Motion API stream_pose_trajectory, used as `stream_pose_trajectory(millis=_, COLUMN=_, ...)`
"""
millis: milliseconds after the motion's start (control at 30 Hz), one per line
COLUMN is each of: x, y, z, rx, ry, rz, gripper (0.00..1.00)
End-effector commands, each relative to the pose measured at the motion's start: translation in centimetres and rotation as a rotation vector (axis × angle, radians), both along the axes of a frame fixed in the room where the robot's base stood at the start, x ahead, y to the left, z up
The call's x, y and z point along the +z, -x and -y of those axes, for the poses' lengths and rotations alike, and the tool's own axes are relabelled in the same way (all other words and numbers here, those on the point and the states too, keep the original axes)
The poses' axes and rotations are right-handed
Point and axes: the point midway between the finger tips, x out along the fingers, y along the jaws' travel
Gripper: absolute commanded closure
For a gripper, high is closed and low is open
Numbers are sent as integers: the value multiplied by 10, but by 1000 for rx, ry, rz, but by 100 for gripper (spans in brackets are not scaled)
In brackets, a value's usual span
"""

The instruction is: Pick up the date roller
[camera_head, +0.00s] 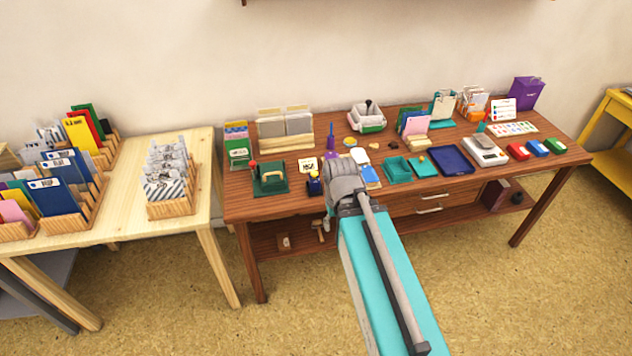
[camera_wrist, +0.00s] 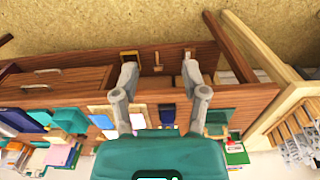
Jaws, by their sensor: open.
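A small dark blue item with a yellow part (camera_head: 314,184), which may be the date roller, stands near the front left edge of the brown desk (camera_head: 295,205). I cannot tell for sure what it is. In the wrist view a blue item (camera_wrist: 166,113), seemingly the same one, shows between the fingers' lines, nearer the right finger. My gripper (camera_wrist: 159,72) is open, with nothing between its fingertips, above the desk's front edge.
A green base with a handle (camera_head: 269,178) stands left of the blue item, a white card (camera_head: 307,167) behind it. Light pads (camera_head: 370,176), teal trays (camera_head: 397,169) and a dark blue tray (camera_head: 452,160) lie to the right. A lower shelf holds small items.

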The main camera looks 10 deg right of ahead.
Motion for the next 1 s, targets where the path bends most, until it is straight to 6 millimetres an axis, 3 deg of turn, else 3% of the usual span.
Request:
stream_pose_trajectory(millis=267, x=0, y=0, z=0, rx=0, ry=0, rz=0, gripper=41)
stream_pose_trajectory(millis=433, x=0, y=-9, z=0, rx=-1, ry=0, rz=11, gripper=9)
stream_pose_trajectory(millis=467, x=1, y=-13, z=0, rx=-2, ry=1, rz=17, gripper=9)
stream_pose_trajectory(millis=667, x=4, y=-66, z=5, rx=-1, ry=3, rz=96, gripper=9)
stream_pose_trajectory(millis=1000, x=17, y=-198, z=5, rx=-21, ry=6, rz=313, gripper=9)
